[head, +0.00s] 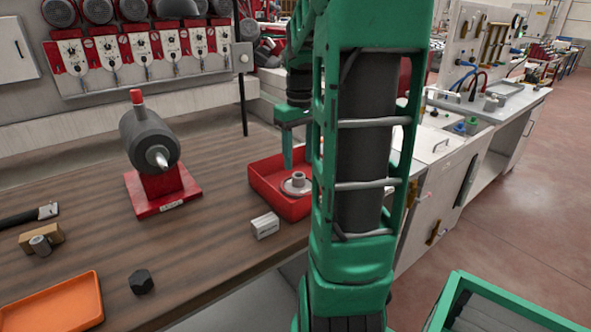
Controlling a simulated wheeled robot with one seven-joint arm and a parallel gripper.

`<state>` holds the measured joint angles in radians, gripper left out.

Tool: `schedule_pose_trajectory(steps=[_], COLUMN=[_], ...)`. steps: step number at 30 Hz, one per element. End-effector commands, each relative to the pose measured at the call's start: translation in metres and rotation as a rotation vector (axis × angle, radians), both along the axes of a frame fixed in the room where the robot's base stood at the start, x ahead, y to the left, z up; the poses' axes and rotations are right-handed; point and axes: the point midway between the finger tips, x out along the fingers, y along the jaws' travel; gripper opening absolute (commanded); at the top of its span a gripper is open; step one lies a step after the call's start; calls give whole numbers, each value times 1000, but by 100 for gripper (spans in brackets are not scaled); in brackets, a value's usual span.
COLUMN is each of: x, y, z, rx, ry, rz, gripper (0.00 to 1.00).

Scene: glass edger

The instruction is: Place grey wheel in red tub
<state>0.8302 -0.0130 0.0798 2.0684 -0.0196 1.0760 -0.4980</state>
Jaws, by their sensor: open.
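The red tub (263,187) sits on the wooden bench, partly hidden behind my green arm. The grey wheel (297,185), a flat disc with a raised hub, lies inside the tub toward its right side. My gripper (298,160) points down just above the wheel, with one green finger in clear view and the rest mostly hidden by my arm. It is open. I cannot tell whether a finger touches the wheel.
A grey motor on a red base (162,186) stands left of the tub. A small white box (265,225) lies in front of the tub. An orange tray (52,305), a black hex piece (141,282) and a brass block (41,240) are at the front left. Bare bench lies between them.

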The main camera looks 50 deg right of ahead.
Motion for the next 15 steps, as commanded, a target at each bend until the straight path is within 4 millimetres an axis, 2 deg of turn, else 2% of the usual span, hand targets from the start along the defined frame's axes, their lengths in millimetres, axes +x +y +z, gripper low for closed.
schedule_pose_trajectory(steps=[3,7,12,15], x=[0,0,0,-3], y=[-1,0,0,6], z=[24,45,59,61], rx=[-3,-1,0,-1], ry=[-2,-2,-1,1], rz=[0,1,0,-6], gripper=[47,47,47,47])
